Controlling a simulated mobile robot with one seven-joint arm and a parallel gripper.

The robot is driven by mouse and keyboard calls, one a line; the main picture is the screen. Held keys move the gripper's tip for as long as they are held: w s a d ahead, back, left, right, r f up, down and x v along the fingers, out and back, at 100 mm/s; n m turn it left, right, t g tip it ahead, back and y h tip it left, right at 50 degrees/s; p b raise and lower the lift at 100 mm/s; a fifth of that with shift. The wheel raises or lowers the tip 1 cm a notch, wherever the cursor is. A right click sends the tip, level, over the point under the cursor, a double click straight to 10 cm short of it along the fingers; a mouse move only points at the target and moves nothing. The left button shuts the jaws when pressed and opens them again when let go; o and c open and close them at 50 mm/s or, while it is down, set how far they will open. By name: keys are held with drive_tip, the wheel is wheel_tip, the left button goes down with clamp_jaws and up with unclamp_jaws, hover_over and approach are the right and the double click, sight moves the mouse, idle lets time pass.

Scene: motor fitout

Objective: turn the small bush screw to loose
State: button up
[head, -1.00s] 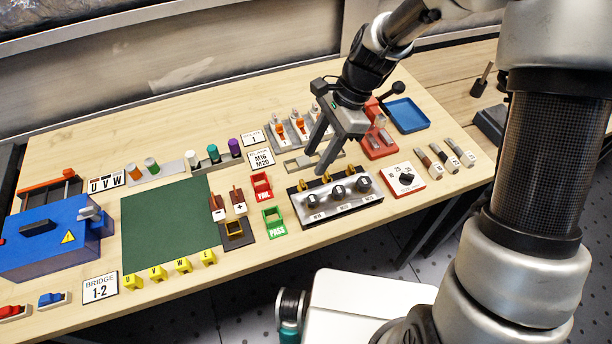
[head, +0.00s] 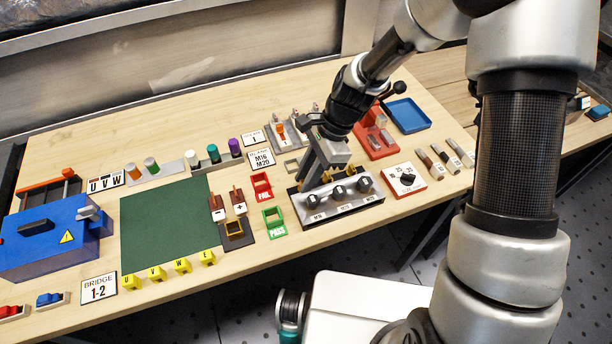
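A block with a silver front face (head: 345,203) carries three dark round knobs along its front, with small labels below that are too small to read surely. The left knob (head: 313,201) is nearest my gripper. Brass-coloured screws stood along the block's back edge a second ago; my gripper now hides most of them. I cannot tell which one is the small bush screw or how it is turned. My gripper (head: 308,183) points down at the block's left back part, its fingertips at or just above it. The fingers overlap in this view, so their gap and any contact are unclear.
A red and a green bin (head: 274,217) stand left of the block. A white dial plate (head: 406,179) is close on its right. A red fixture (head: 375,138) and a blue tray (head: 408,115) lie behind right. The green mat (head: 170,228) is bare.

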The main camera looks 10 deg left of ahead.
clamp_jaws()
drive_tip(key=n+g+h+p, duration=0.1)
drive_tip(key=n, duration=0.3)
drive_tip(key=shift+w+a, duration=0.1)
drive_tip(key=n+h, duration=0.1)
drive_tip(key=n, duration=0.1)
drive_tip(key=n+g, duration=0.1)
drive_tip(key=n, duration=0.1)
drive_tip(key=shift+w+a+n+h, duration=0.1)
drive_tip(key=shift+a+n+h, duration=0.05)
drive_tip(key=shift+n+h, duration=0.25)
drive_tip(key=n+h, duration=0.1)
drive_tip(key=n, duration=0.3)
drive_tip(key=shift+a+h, duration=0.15)
drive_tip(key=shift+h, duration=0.25)
drive_tip(key=n, duration=0.2)
drive_tip(key=n+h, duration=0.1)
drive_tip(key=n, duration=0.2)
drive_tip(key=shift+a+t+h, duration=0.1)
drive_tip(key=shift+t+h, duration=0.2)
